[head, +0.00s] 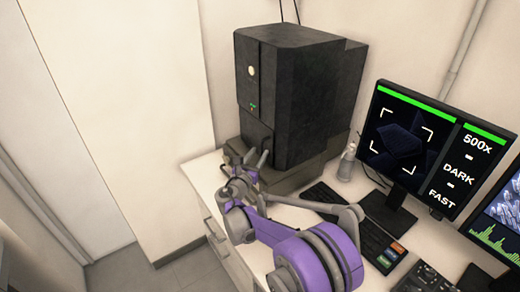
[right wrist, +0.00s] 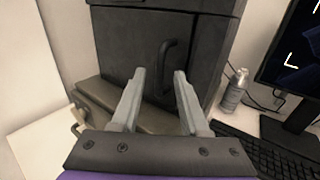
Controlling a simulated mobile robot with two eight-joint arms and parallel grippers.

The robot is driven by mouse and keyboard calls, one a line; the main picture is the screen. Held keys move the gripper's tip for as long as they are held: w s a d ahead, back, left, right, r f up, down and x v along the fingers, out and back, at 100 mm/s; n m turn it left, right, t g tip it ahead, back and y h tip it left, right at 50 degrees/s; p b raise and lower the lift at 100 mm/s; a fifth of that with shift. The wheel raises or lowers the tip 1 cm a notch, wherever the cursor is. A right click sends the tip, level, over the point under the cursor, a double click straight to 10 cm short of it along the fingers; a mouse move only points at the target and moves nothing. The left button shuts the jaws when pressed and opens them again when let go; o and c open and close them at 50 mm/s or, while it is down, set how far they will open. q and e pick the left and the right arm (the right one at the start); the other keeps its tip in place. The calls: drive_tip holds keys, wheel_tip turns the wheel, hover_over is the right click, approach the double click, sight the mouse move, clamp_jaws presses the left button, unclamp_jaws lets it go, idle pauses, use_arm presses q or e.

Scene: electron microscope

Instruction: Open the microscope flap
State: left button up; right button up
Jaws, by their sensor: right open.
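The microscope (head: 300,85) is a tall black box on the white bench. Its flap (head: 257,134) is the lower front panel and looks closed. In the right wrist view the flap (right wrist: 125,45) carries a curved dark upright handle (right wrist: 163,65). My right gripper (head: 254,161) is in front of the flap in the head view. In the right wrist view, its two grey fingers (right wrist: 160,75) are open, with the handle showing in the gap between them. Contact with the handle cannot be told. My left gripper is not in view.
A dark base (head: 290,181) supports the microscope. A small bottle (head: 347,162) stands to its right. A keyboard (head: 375,240) and a monitor (head: 410,150) are further right on the bench (head: 204,180). Open floor lies left of the bench.

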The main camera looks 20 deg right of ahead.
drive_tip(key=shift+x, duration=1.2)
clamp_jaws()
idle(0.6)
